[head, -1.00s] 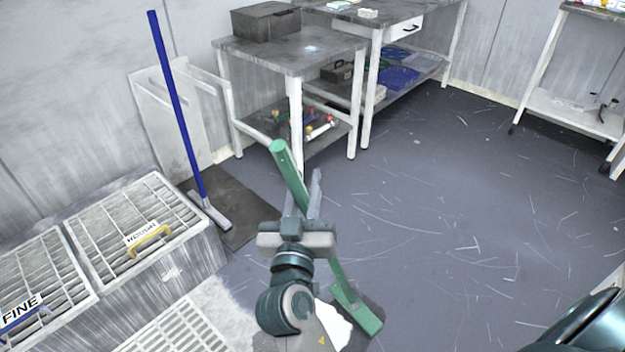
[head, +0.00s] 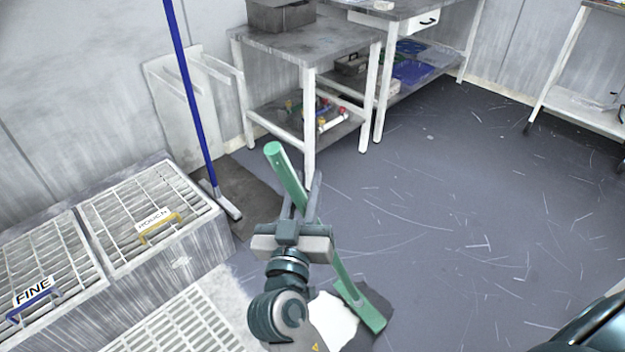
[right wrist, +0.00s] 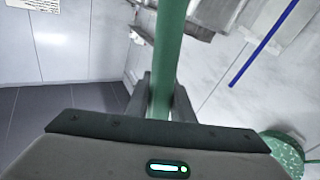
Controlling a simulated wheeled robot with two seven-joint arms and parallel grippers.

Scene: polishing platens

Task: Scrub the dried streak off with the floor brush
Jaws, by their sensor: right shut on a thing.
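The green floor brush (head: 341,268) is tilted, with its long handle rising up and left and its green head (head: 360,306) low near the floor. My right gripper (head: 301,194) is shut on the handle; the right wrist view shows the green handle (right wrist: 168,55) between its fingers (right wrist: 163,98). A bright white patch (head: 333,318) lies on the floor just left of the brush head; whether it is the dried streak I cannot tell. My wrist partly hides it. Whether the bristles touch the floor is unclear. My left gripper is not in view.
Grated platforms marked FINE (head: 33,291) and ROUGH (head: 155,219) stand at the left. A blue-handled broom (head: 190,95) leans at the wall above a dark mat (head: 243,190). A grey table (head: 315,42) and a shelf stand behind. The scratched floor (head: 470,220) at right is clear.

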